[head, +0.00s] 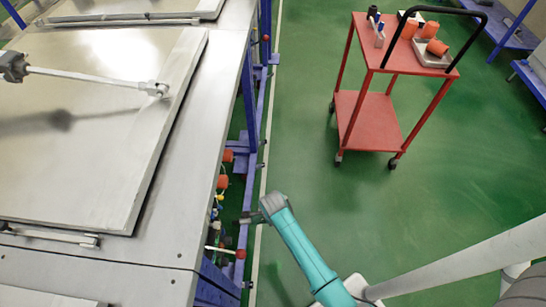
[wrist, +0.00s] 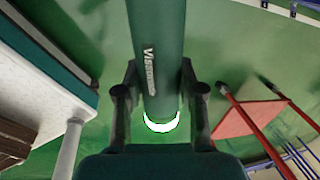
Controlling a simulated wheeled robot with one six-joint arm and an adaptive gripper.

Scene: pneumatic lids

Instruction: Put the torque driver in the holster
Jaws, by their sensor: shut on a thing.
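The torque driver (wrist: 158,60) appears in the wrist view as a dark green cylinder with pale lettering and a bright glowing ring near its lower end. My gripper (wrist: 160,104) is shut on it, one dark finger on each side. In the head view my gripper (head: 252,217) is at the end of my teal arm, low beside the metal bench's right side; the driver cannot be made out there. I cannot pick out the holster for sure in either view.
A steel bench (head: 205,130) with large lids fills the left. Orange fittings (head: 223,181) and a red-knobbed lever (head: 240,254) line its side near my gripper. A red cart (head: 368,115) holds orange cups (head: 437,47) and small tools. Green floor (head: 300,150) between is clear.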

